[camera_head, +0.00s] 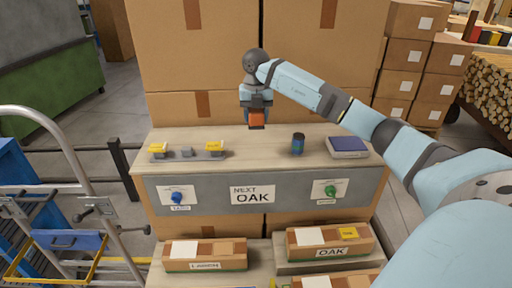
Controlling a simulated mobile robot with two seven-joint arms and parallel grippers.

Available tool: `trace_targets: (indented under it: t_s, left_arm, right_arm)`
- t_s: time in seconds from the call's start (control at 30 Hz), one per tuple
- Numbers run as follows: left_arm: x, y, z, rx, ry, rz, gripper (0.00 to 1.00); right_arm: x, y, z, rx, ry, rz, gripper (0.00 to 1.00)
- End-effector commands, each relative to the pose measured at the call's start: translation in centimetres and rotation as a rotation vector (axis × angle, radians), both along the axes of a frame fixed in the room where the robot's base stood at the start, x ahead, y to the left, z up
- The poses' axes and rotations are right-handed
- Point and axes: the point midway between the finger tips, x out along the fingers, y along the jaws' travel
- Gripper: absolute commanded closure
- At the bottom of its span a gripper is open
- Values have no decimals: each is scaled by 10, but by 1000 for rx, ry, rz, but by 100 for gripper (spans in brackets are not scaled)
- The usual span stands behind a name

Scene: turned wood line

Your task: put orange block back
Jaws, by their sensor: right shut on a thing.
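The orange block (256,118) is held between the fingers of my right gripper (256,108), above the back middle of the wooden bench top (245,146). The gripper points down and is shut on the block. Whether the block's underside touches the bench or is just above it, I cannot tell. A grey strip (187,154) with two yellow blocks, one at the left (158,148) and one at the right (214,147), and a small grey piece between them lies on the left of the bench. My left gripper is not in view.
A dark blue can (298,143) and a blue book-like box (347,146) stand on the right of the bench. Stacked cartons (250,50) rise behind. The bench middle is clear.

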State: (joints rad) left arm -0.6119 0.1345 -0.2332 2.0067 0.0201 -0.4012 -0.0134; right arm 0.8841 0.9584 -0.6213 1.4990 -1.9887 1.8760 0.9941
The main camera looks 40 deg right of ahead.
Motion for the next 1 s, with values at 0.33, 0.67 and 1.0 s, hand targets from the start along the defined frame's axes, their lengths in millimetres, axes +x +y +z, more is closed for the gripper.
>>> trace_targets:
  t_s: [0.33, 0.67, 1.0]
  left_arm:
    - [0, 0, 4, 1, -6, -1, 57]
    - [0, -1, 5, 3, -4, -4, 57]
    - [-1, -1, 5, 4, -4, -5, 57]
  right_arm:
    - [0, 0, -70, 1, 1, 1, 70]
    - [0, 0, -104, 1, 2, 0, 70]
    - [0, 0, -117, 0, -1, 1, 70]
